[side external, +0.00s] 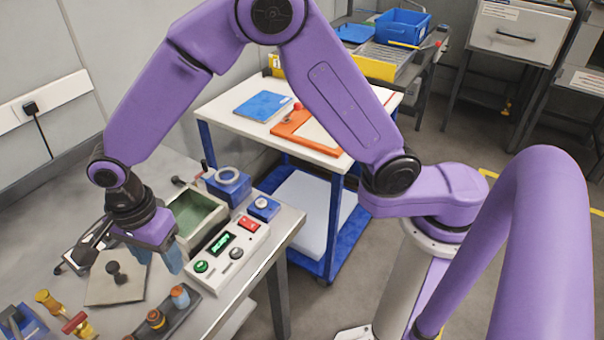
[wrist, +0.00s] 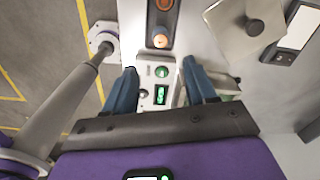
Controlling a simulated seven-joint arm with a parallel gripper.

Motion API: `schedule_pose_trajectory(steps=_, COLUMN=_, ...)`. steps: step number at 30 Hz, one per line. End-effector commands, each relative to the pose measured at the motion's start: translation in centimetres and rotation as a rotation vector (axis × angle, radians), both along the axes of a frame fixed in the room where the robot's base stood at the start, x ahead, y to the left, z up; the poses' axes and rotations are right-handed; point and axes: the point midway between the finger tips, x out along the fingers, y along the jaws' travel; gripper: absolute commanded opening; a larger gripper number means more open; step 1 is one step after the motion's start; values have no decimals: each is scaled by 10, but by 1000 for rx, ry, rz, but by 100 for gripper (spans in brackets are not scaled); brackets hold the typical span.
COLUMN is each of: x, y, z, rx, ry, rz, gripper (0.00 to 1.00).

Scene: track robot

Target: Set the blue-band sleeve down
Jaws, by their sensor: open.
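My gripper (side external: 165,258) is open and empty, its blue fingers pointing down near the control box. In the wrist view my gripper (wrist: 160,70) has its two fingers spread wide, with nothing between them but the box below. A copper-coloured sleeve with a blue band (side external: 180,296) stands upright in a dark rack (side external: 184,318). In the wrist view the sleeve (wrist: 161,41) sits just beyond the fingertips, apart from them; its band is hard to make out there.
The control box (side external: 230,248) has a green display, a red switch and knobs. A second brown piece (side external: 156,318) stands in the rack. A green-lined tray (side external: 193,215), a blue block (side external: 263,208) and a plate with a black knob (side external: 116,282) stand nearby.

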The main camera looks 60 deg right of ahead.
Motion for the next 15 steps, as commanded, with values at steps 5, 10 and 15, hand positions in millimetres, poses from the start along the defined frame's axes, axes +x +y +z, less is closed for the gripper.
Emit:
schedule_pose_trajectory(steps=5, x=-7, y=-17, z=13, rx=3, ry=-3, rz=168, gripper=56)
schedule_pose_trajectory(steps=10, x=-24, y=-49, z=33, rx=5, ry=-8, rz=471, gripper=56)
schedule_pose_trajectory(steps=15, x=-47, y=-85, z=50, rx=7, ry=-12, rz=783, gripper=56)
